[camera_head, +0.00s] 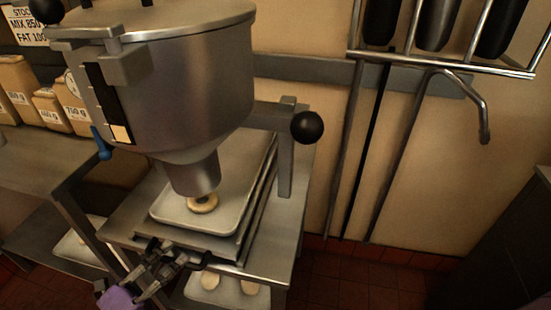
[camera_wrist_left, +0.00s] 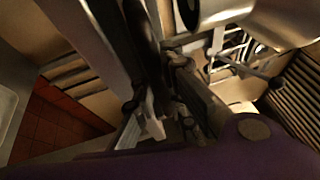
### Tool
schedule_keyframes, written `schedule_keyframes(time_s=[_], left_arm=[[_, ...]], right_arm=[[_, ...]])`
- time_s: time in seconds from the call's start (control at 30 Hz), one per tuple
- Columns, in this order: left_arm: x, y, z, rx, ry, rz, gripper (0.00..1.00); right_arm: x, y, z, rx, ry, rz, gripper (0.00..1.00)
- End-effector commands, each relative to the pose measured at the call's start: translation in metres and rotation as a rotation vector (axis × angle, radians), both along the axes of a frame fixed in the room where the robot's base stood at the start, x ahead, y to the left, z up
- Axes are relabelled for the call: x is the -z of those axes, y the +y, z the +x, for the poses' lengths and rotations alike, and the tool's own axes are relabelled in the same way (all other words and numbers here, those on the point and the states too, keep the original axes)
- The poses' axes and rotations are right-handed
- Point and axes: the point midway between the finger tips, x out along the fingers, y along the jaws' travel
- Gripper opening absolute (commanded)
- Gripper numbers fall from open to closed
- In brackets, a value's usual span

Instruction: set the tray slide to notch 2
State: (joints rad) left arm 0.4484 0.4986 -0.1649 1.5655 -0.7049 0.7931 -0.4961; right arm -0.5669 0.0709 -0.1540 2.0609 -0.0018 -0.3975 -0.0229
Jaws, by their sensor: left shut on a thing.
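The tray slide (camera_head: 222,249) is a metal plate on the stand beneath the hopper. A pale tray (camera_head: 168,213) lies on it, with one ring-shaped doughnut (camera_head: 202,204) right under the hopper's spout. My left gripper (camera_head: 175,253) is at the front edge of the slide and is shut on a part there, which I take to be the slide's front grip. The fingers largely hide that part. In the left wrist view the dark fingers (camera_wrist_left: 170,75) are close up, and what they hold is hard to make out. No notch marks are readable. My right gripper is not in view.
The steel hopper (camera_head: 185,90) stands over the tray, with a black-knobbed lever (camera_head: 307,127) on its right. A lower tray (camera_head: 226,291) holds pale pieces. Labelled bags (camera_head: 50,108) stand on a left shelf. A wall rack (camera_head: 455,65) hangs at right.

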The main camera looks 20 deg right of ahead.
Motion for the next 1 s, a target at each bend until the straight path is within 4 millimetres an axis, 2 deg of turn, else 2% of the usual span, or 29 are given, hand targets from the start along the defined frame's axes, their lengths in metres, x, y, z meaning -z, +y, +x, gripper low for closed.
schedule_keyframes(time_s=[0.17,0.4,0.6,0.97,1.0], left_arm=[[0.002,0.007,-0.009,-0.002,0.000,0.007,0.00],[0.003,0.041,-0.060,-0.003,0.002,0.010,0.00],[0.002,0.060,-0.088,-0.002,-0.001,0.010,0.00],[0.002,0.063,-0.091,-0.002,-0.002,0.009,0.00],[0.002,0.063,-0.091,-0.002,-0.002,0.009,0.15]], right_arm=[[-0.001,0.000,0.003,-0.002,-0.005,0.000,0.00],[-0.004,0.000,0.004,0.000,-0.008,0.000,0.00],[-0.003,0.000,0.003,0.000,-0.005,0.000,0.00],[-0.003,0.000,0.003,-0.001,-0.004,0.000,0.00],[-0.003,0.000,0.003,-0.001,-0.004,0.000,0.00]])
